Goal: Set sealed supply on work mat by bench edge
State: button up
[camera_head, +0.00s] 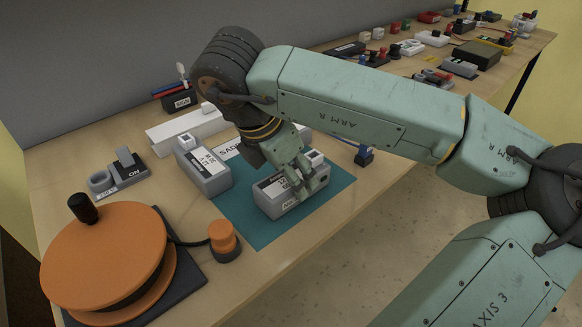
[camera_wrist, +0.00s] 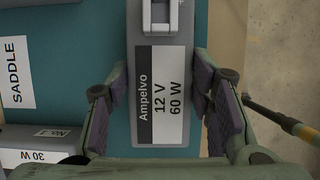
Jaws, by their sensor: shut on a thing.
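A grey box-shaped supply (camera_head: 275,207) with a white label sits between the fingers of my gripper (camera_head: 304,183), over the teal work mat (camera_head: 253,226) near the bench's front edge. In the wrist view the supply (camera_wrist: 160,52) reads "Ampelvo 12 V 60 W". It lies lengthwise, with a white-framed fitting at one end. My gripper (camera_wrist: 166,108) is shut on it, one finger on each long side. The box looks level, on or very close to the mat; any small gap beneath is hidden.
A similar grey box (camera_head: 207,172), marked 30 W in the wrist view, stands at the mat's left side. A "SADDLE" label (camera_head: 229,150) lies behind. An orange reel (camera_head: 105,250) and orange knob (camera_head: 223,238) stand left. A dark blue item (camera_head: 364,156) is at the right edge.

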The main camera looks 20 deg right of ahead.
aim_at(279, 184)
jog(key=shift+f+b, duration=0.2)
jog(key=shift+b, duration=0.15)
jog(key=o, duration=1.5)
jog(key=shift+o, duration=0.2)
jog(key=shift+r, duration=0.1)
jog(key=shift+a+r+p, duration=0.1)
jog(key=shift+r+p, duration=0.35)
jog(key=shift+p, duration=0.05)
jog(key=p+v, duration=0.2)
jog(key=v, duration=0.5)
jog(key=shift+f, duration=0.1)
